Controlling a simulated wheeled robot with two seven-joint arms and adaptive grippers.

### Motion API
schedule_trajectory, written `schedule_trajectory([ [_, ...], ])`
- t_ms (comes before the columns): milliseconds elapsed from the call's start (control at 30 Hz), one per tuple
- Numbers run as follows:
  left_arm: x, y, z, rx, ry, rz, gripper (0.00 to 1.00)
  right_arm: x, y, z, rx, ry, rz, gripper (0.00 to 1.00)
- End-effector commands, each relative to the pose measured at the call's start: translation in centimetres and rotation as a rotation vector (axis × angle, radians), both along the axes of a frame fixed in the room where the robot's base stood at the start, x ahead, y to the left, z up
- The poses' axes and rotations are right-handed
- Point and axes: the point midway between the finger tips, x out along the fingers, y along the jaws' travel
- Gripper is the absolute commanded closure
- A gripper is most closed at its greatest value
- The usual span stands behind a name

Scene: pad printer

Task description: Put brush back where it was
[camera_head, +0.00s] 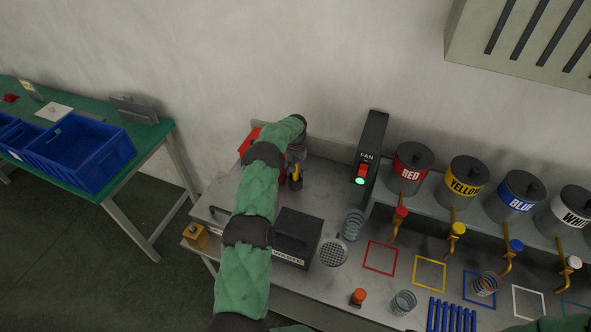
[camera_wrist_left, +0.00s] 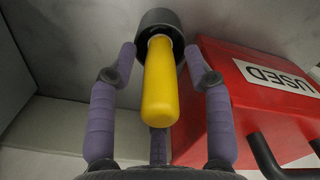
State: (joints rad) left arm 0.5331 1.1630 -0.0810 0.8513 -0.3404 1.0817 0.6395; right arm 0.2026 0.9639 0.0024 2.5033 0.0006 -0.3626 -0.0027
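The brush shows a yellow handle in the left wrist view (camera_wrist_left: 160,85); its far end meets a round black part (camera_wrist_left: 158,20). I cannot tell whether that part is a holder or belongs to the brush. My left gripper (camera_wrist_left: 158,52) has its purple fingers spread on both sides of the handle, with gaps between them and the yellow surface. In the head view the yellow handle (camera_head: 296,178) shows just below the left gripper (camera_head: 296,155), at the back of the bench. The brush's bristles are hidden. My right gripper is out of view.
A red box marked USED (camera_wrist_left: 260,90) stands close right of the left gripper. A black box (camera_head: 296,235) is in front, and the FAN post (camera_head: 371,155) to the right. Paint pots, such as the red one (camera_head: 411,168), line the shelf. Blue bins (camera_head: 85,150) sit on the green table.

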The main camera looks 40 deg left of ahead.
Motion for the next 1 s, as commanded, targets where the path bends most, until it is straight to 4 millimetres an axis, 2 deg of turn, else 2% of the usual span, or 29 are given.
schedule_trajectory([
  [367, 0.1, 0.1, 0.7, 0.001, -0.002, 0.0, 0.49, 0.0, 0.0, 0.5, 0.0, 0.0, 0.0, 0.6],
  [467, 0.2, 0.1, 2.2, 0.003, -0.005, 0.0, 0.49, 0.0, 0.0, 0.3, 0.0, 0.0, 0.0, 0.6],
  [800, 0.3, 0.2, 8.9, 0.002, -0.003, 0.0, 0.49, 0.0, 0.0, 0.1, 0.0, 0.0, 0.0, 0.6],
  [1000, 0.3, 0.2, 11.4, 0.0, -0.001, 0.0, 0.49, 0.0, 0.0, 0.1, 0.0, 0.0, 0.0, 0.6],
])
